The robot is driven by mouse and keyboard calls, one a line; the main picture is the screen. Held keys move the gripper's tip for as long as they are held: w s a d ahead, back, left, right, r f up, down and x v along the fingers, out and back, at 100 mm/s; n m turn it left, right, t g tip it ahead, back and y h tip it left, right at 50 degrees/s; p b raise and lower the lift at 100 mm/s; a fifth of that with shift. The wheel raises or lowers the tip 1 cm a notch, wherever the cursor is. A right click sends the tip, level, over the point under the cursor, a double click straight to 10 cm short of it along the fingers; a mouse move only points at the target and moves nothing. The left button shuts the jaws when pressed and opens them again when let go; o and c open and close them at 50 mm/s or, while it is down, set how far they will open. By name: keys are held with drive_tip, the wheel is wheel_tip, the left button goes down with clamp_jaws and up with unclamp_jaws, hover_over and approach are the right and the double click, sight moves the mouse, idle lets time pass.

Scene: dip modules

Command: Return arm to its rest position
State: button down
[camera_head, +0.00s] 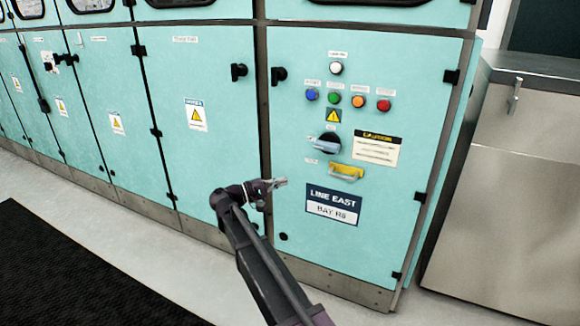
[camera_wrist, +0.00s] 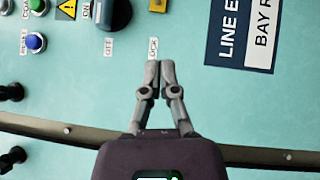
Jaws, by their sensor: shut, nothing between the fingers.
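My gripper (camera_head: 277,183) is at the end of my arm, in front of the teal cabinet (camera_head: 290,215), left of the LINE EAST BAY R5 sign (camera_head: 333,204). In the wrist view my gripper (camera_wrist: 160,66) has its fingertips together with nothing between them. The fingertips appear just below the small LOCK label (camera_wrist: 153,48); whether they touch the panel I cannot tell. My arm reaches up from the bottom of the head view.
The panel has a rotary switch (camera_head: 325,143), a yellow handle (camera_head: 346,172) and several coloured buttons (camera_head: 335,98). A metal cabinet (camera_head: 505,190) stands at the right. A black mat (camera_head: 70,275) lies on the open floor (camera_head: 165,255) at the left.

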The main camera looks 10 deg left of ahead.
drive_tip(key=s+d+f+m+g+y+p, duration=0.1)
drive_tip(key=s+d+f+g+y+p, duration=0.25)
drive_tip(key=d, duration=0.75)
drive_tip(key=s+d+f+m+g+y+p, duration=0.1)
drive_tip(key=s+d+f+g+y+p, duration=0.2)
drive_tip(key=d, duration=0.7)
drive_tip(key=s+d+f+m+g+y+p, duration=0.1)
drive_tip(key=s+d+f+m+y+p, duration=0.15)
drive_tip(key=s+y, duration=0.45)
drive_tip(key=s+d+f+m+g+y+p, duration=0.15)
drive_tip(key=s+d+y, duration=0.25)
drive_tip(key=s, duration=0.6)
wheel_tip(320, 180, up, 39)
drive_tip(key=p, duration=3.8)
drive_tip(key=shift+d+m, duration=0.15)
drive_tip(key=shift+m, duration=0.25)
drive_tip(key=shift+s+f, duration=0.1)
drive_tip(key=shift+f, duration=0.05)
